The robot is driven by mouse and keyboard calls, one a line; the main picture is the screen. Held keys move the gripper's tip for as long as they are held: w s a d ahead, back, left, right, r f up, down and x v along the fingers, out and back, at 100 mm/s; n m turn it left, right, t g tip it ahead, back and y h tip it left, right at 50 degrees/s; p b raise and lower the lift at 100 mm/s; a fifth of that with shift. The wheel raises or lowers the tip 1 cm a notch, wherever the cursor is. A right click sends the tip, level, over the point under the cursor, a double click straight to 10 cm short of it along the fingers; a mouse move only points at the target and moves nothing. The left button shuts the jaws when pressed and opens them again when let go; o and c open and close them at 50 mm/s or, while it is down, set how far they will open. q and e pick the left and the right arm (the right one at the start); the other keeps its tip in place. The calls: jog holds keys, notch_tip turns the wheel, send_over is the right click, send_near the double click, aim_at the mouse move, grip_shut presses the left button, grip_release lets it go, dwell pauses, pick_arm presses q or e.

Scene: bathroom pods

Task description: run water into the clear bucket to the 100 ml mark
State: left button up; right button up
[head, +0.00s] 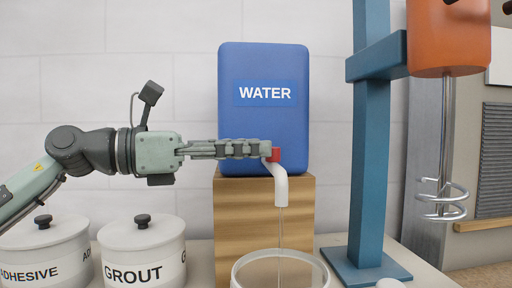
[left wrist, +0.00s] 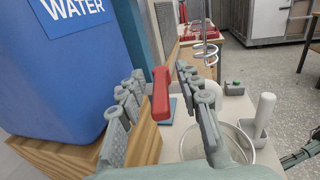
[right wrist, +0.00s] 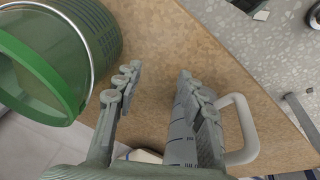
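The blue water tank (head: 264,125) stands on a wooden block (head: 240,215). Its white spout (head: 280,188) has a red tap handle (head: 275,154). A thin clear stream falls from the spout into the clear bucket (head: 236,270), whose lower part is cut off; no mark or level is readable. My left gripper (head: 262,150) is at the tap, and in the left wrist view its open fingers stand either side of the red handle (left wrist: 161,95). The bucket rim (left wrist: 243,134) shows partly behind a finger there. My right gripper (right wrist: 155,80) is open and empty above a tan surface.
White grout (head: 143,250) and adhesive (head: 45,250) pots stand left. A blue mixer stand (head: 372,170) with a metal whisk (head: 442,205) is right. In the right wrist view, a green-rimmed bucket (right wrist: 45,65) lies left and a white handle (right wrist: 245,130) sits beside a finger.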

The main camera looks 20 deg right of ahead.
pick_arm(q)
jog(key=w+a, duration=0.1)
jog(key=a, duration=0.9)
jog(key=shift+a, duration=0.2)
